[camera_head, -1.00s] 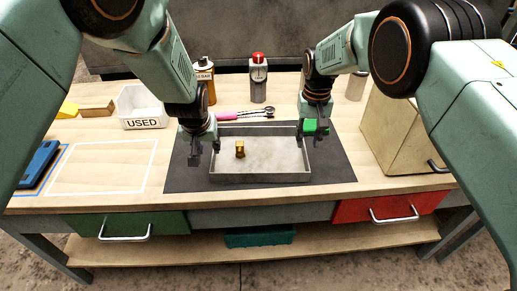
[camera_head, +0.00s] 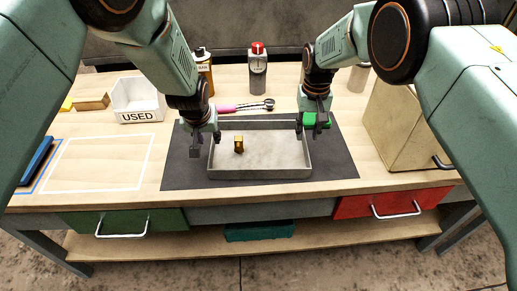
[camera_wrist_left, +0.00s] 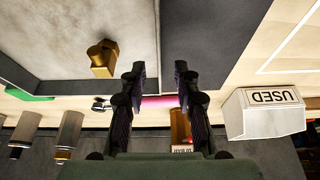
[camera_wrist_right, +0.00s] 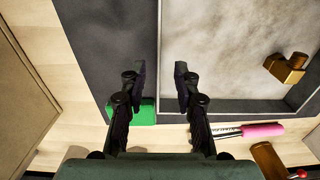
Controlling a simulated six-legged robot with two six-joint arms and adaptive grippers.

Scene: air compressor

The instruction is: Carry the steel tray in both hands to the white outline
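The grey steel tray (camera_head: 262,174) lies on a dark mat at the middle of the bench, with a small brass fitting (camera_head: 239,145) inside. My left gripper (camera_head: 205,145) is at the tray's left wall. In the left wrist view its fingers (camera_wrist_left: 160,72) are apart, with the wall line between them. My right gripper (camera_head: 314,122) is at the right wall near the far corner. In the right wrist view its fingers (camera_wrist_right: 160,75) are also apart on either side of the wall. Contact is not clear. The white outline (camera_head: 98,188) is empty on the bench at left.
A white USED bin (camera_head: 137,104) stands behind the outline, a blue object (camera_head: 36,160) left of it. A green object (camera_head: 310,119) is by the right gripper. Bottles (camera_head: 258,72) and a pink-handled tool (camera_head: 240,107) are behind the tray; a beige box (camera_head: 405,130) stands right.

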